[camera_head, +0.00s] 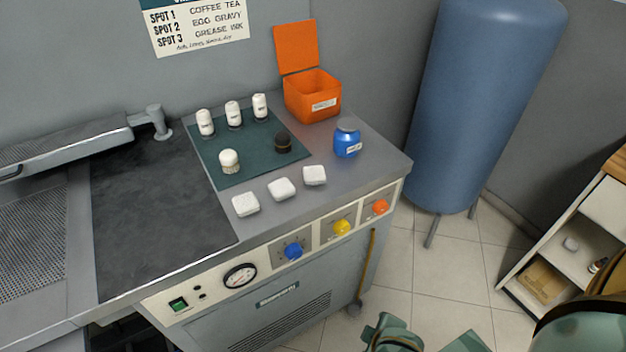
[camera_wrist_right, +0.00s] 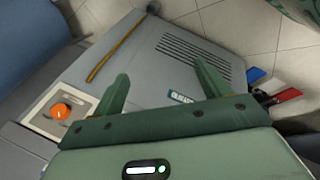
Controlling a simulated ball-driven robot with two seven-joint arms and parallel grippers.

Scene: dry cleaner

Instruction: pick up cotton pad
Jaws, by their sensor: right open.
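Three white cotton pads lie in a slanting row on the grey worktop near its front edge: a left pad (camera_head: 245,204), a middle pad (camera_head: 282,188) and a right pad (camera_head: 315,176). They are apart from each other. Green parts of my right gripper (camera_head: 425,338) show at the bottom of the head view, right of the machine and well away from the pads. In the right wrist view the right gripper (camera_wrist_right: 163,88) is open and empty, facing the machine's front panel. No pad shows there. My left gripper is not in view.
Behind the pads, a teal mat (camera_head: 208,155) bears several white bottles and two brushes. A blue jar (camera_head: 347,142) and an open orange box (camera_head: 312,100) stand at the right. Knobs, including an orange knob (camera_head: 380,206), stick out of the front. A blue tank (camera_head: 480,100) stands beyond.

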